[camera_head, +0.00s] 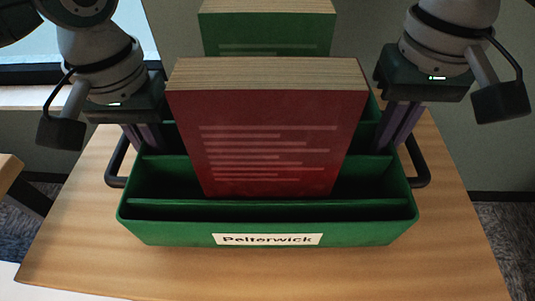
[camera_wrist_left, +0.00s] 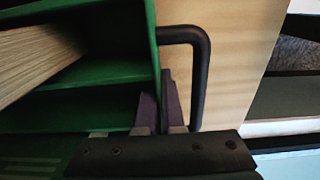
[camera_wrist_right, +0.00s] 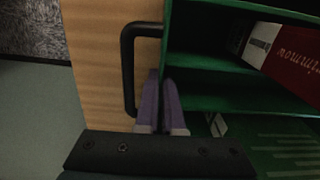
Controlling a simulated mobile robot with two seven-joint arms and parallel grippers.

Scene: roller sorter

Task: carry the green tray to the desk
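The green tray (camera_head: 170,232), labelled "Pelterwick", stands on a wooden tabletop (camera_head: 75,250). It has dividers and a black handle at each end: the left handle (camera_wrist_left: 202,80) and the right handle (camera_wrist_right: 128,75). A red book (camera_head: 265,130) stands upright in it. My left gripper (camera_head: 142,138) is at the tray's left end wall, its purple fingers close together on either side of the wall, inside the handle loop. My right gripper (camera_head: 398,130) is placed the same way at the right end wall. Both look shut on the wall; the exact contact is partly hidden.
A green book (camera_head: 265,35) shows behind the red one; its base is hidden. Another wooden surface (camera_head: 8,170) is at the left edge, and a pale surface (camera_head: 40,285) at the bottom left. Bare tabletop lies around the tray.

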